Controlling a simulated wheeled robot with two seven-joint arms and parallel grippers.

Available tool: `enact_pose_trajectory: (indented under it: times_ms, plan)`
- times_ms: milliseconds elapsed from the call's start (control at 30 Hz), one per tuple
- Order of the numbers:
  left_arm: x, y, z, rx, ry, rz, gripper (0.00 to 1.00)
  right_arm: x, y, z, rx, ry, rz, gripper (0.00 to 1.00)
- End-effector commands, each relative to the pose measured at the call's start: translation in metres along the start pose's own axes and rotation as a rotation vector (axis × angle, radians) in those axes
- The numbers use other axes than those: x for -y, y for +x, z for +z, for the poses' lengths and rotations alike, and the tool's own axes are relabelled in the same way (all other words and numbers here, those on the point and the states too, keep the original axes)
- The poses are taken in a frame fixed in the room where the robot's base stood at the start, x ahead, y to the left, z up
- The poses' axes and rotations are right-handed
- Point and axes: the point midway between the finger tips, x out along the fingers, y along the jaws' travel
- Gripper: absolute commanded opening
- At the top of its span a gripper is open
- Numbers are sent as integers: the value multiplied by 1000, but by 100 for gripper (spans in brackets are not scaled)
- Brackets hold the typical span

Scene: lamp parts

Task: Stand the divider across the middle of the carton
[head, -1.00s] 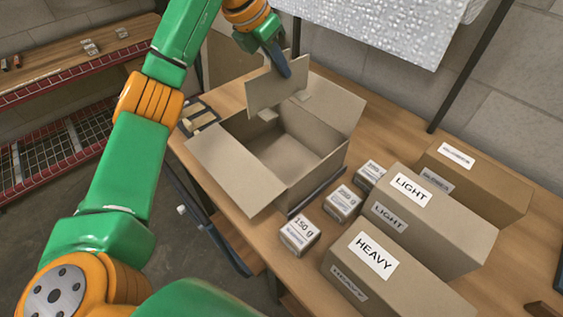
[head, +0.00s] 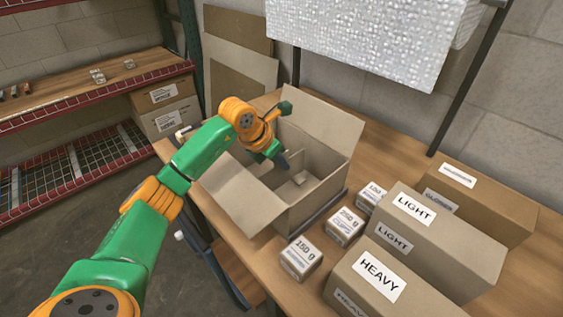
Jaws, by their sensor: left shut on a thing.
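The open cardboard carton (head: 312,208) stands on the wooden table with its flaps spread outward. My left gripper (head: 281,160) reaches down into the carton from the left and is shut on the divider (head: 297,158), a thin cardboard panel. The divider is inside the carton, below the rim, and looks roughly upright. My gripper and arm hide part of it, so I cannot tell whether it touches the floor or sits squarely across the middle. A small pale block shows inside the carton near it. My right gripper is out of view.
Small weight boxes, one marked 150 g (head: 301,258), stand right of the carton. Long boxes marked LIGHT (head: 440,235) and HEAVY (head: 385,285) fill the table's right side. A bubble-wrap roll (head: 365,40) hangs behind. A shelf rack (head: 100,85) stands at left.

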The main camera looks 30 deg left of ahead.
Motion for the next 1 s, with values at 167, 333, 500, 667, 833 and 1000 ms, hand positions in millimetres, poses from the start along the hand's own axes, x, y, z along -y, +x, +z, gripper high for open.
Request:
enact_pose_trajectory:
  times_ms: [167,333,500,667,833,1000]
  plan:
    - [0,6,-3,1,0,0,0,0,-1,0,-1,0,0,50]
    - [0,6,-3,0,0,0,14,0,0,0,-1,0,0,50]
    - [0,6,-3,0,0,0,36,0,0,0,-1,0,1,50]
    - [0,5,-3,0,0,0,36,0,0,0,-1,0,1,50]
    - [-1,-13,-2,4,2,3,36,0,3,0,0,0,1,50]
    - [-1,-62,-3,6,2,5,36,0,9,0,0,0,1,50]
